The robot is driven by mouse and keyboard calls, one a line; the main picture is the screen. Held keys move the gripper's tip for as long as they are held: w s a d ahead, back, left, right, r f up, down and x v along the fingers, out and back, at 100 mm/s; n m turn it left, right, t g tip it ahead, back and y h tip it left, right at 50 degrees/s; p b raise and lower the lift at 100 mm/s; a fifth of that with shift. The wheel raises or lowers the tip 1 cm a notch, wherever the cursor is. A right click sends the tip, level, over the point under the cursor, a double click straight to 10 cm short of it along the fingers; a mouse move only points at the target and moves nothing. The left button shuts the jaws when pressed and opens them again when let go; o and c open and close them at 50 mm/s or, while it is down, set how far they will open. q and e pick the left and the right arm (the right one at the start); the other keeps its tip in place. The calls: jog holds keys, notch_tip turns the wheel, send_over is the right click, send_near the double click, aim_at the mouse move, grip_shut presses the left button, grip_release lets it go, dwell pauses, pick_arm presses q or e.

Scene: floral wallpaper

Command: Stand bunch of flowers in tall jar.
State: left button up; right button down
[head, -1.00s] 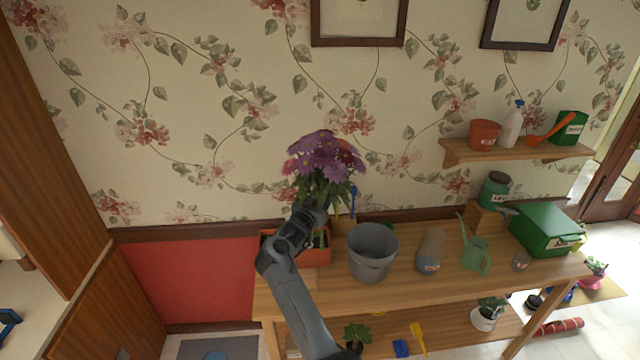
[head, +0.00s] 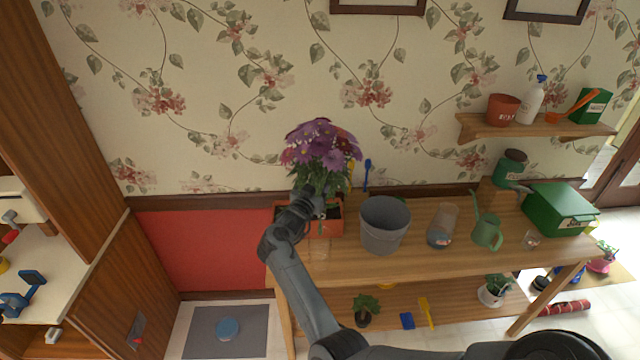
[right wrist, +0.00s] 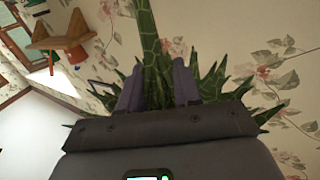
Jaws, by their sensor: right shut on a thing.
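The bunch of flowers (head: 320,145) has purple and reddish blooms with green leaves. It is upright in the head view, above the left end of the bench, against the wallpaper. My right gripper (head: 308,196) is shut on its stems. In the right wrist view my right gripper (right wrist: 158,88) has green stems (right wrist: 148,45) and pointed leaves between and behind its fingers. A tall clear jar (head: 443,222), bluish near its base, stands on the bench to the right of the grey bucket, apart from the flowers. My left gripper is not in view.
On the wooden bench (head: 420,265) are an orange planter (head: 325,228) below the flowers, a grey bucket (head: 385,225), a green watering can (head: 487,232), a small glass (head: 531,239) and a green box (head: 558,210). A wall shelf (head: 540,127) holds several items.

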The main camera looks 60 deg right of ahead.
jog(key=b, duration=0.4)
send_over(318, 223)
jog(key=d, duration=0.1)
notch_tip(318, 223, down, 6)
jog(key=shift+d+f+b, duration=0.1)
jog(key=shift+f+b, duration=3.7)
jog(key=shift+f, duration=0.95)
jog(key=c, duration=0.7)
grip_release()
